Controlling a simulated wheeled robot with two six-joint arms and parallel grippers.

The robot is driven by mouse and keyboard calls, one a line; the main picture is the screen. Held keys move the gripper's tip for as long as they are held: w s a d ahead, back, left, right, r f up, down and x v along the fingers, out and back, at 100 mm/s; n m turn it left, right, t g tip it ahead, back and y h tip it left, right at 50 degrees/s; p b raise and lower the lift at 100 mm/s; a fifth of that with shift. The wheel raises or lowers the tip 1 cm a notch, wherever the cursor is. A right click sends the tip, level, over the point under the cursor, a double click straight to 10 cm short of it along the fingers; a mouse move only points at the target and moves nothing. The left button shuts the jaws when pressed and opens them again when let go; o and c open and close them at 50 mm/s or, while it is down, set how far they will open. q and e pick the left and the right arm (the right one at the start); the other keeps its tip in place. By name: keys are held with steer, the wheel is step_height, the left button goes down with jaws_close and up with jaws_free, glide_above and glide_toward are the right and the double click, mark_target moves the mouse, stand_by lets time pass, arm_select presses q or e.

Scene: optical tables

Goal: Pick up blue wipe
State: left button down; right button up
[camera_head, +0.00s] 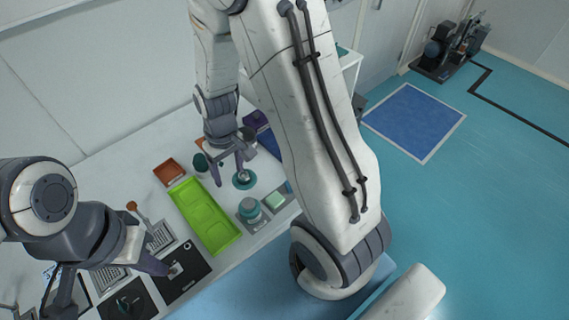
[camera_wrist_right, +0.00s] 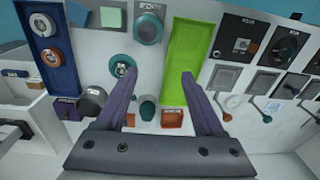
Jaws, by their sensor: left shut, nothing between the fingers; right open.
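My right gripper (camera_head: 231,181) is open and empty above the table, near a teal round piece (camera_head: 244,179). In the wrist view its fingers (camera_wrist_right: 160,78) spread with nothing between them. My left gripper (camera_head: 108,282) is at the lower left, shut and empty, partly hidden by its wrist.
A bright green tray (camera_head: 205,215) lies mid-table, with an orange-brown box (camera_head: 168,171) behind it. A teal-topped device (camera_head: 250,209) stands near the front edge. Black panels (camera_head: 182,270) lie near my left gripper. A blue tray (camera_wrist_right: 52,60) is at the left in the wrist view.

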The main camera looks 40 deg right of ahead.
arm_select(q)
step_height(320, 180, up, 8)
steer(key=p, duration=0.6)
arm_select(e)
steer(key=s+d+f+m+b, duration=0.1)
steer(key=d+f, duration=0.4)
steer(key=d, duration=0.1)
steer(key=s+d+f+m+b, duration=0.1)
steer(key=d+f+m, duration=0.1)
steer(key=d+f, duration=0.3)
steer(key=s+d+f+m+b, duration=0.1)
steer(key=d+f+m+b, duration=0.1)
steer(key=d+f, duration=0.3)
steer(key=shift+s+d+f+h, duration=0.1)
steer(key=shift+d+h, duration=0.2)
steer(key=shift+d, duration=1.45)
steer(key=f+b, duration=0.1)
steer(key=f, duration=0.1)
steer(key=f+b, duration=0.2)
steer(key=w+f+b, duration=0.1)
steer(key=f, duration=0.1)
arm_select(q)
step_height(320, 180, down, 8)
steer(key=shift+f, duration=0.15)
arm_select(e)
steer(key=shift+r, duration=0.1)
